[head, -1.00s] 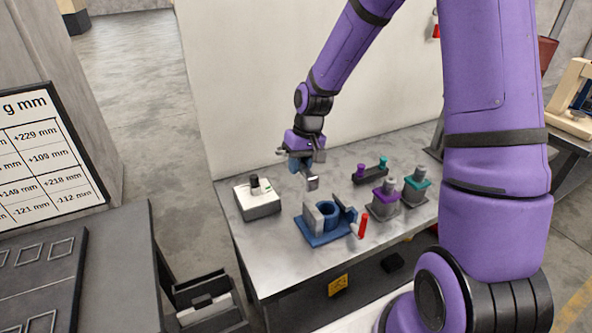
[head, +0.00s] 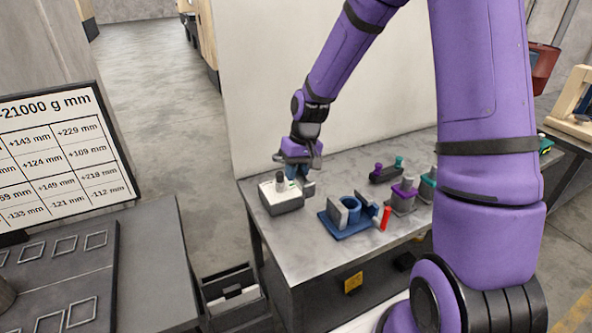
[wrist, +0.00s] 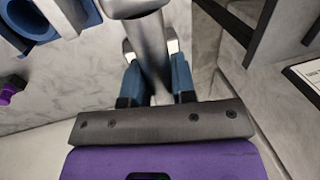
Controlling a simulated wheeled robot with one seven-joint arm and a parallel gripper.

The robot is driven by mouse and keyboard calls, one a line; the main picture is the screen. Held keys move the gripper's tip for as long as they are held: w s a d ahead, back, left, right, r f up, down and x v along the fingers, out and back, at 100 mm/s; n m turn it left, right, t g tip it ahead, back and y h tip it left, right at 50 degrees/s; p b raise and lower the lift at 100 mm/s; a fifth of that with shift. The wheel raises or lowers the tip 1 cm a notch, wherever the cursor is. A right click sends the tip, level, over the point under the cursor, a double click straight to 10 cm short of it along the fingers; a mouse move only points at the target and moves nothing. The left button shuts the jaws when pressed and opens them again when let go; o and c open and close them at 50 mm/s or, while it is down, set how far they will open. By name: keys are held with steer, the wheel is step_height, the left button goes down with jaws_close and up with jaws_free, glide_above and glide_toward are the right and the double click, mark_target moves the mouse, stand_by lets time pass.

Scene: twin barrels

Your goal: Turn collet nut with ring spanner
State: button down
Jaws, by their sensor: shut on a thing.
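My gripper (head: 299,180) is over the back left of the bench, just behind and to the right of the white box. In the wrist view my gripper (wrist: 152,62) has its blue fingers shut on a grey metal piece (wrist: 148,32), a thick bar with a wider dark top. I cannot tell whether this is the ring spanner. A blue fixture (head: 338,232) with a blue ring, a grey plate and a red handle (head: 386,217) stands right of the box. The collet nut cannot be made out for sure.
The white box (head: 283,200) with a dark knob stands near the bench's left end. A purple-topped holder (head: 404,193), a teal-topped holder (head: 428,186) and a dark rack (head: 384,175) stand to the right. A dark open bin (head: 232,301) is below left. The bench (head: 290,247) is bare at the front left.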

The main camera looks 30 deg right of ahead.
steer(key=shift+f, duration=2.35)
steer(key=shift+f, duration=1.3)
stand_by(0.8)
steer(key=shift+w+a+m, duration=0.1)
steer(key=shift+a+m, duration=0.9)
steer(key=shift+w+a+m+t, duration=0.25)
steer(key=shift+a+m+t, duration=0.15)
steer(key=shift+a+m, duration=0.6)
